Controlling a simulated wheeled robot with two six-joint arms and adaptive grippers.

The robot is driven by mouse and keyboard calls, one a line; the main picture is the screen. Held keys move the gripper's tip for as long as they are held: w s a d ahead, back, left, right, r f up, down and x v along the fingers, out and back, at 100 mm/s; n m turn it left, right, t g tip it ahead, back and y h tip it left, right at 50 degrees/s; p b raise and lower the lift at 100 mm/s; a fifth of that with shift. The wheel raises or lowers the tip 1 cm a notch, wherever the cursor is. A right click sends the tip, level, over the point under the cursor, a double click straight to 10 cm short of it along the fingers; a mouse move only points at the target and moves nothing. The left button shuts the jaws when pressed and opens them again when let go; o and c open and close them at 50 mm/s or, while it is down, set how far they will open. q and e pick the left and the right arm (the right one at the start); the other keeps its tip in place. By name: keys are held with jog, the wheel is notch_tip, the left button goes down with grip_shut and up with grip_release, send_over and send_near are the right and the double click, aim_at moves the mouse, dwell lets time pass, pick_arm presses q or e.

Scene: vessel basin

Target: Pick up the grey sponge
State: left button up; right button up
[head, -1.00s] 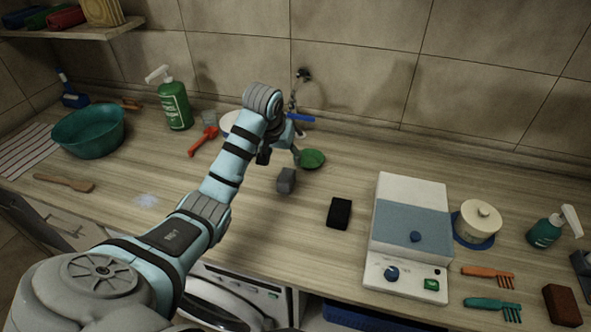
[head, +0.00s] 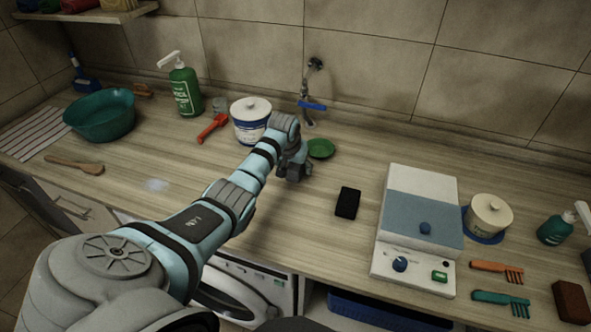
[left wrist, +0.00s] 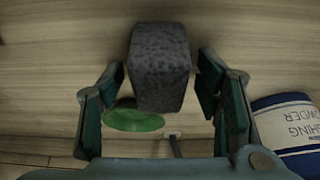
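The grey sponge (left wrist: 160,70) is a speckled dark grey block in the left wrist view. It stands between the two fingers of my left gripper (left wrist: 163,92). The fingers are spread, with a gap on each side of the sponge. In the head view my left gripper (head: 293,173) is low over the counter, and it mostly hides the sponge there. My right gripper is in neither view.
A green dish (head: 320,149) lies just behind my left gripper. A washing powder tub (head: 250,122) stands to its left. A black sponge (head: 347,203) and a white-and-blue device (head: 420,215) are to the right. Bare counter lies in front.

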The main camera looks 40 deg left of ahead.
pick_arm(q)
jog(key=shift+r, duration=0.1)
jog(key=c, duration=0.8)
notch_tip(320, 180, up, 20)
jog(key=shift+p, duration=0.45)
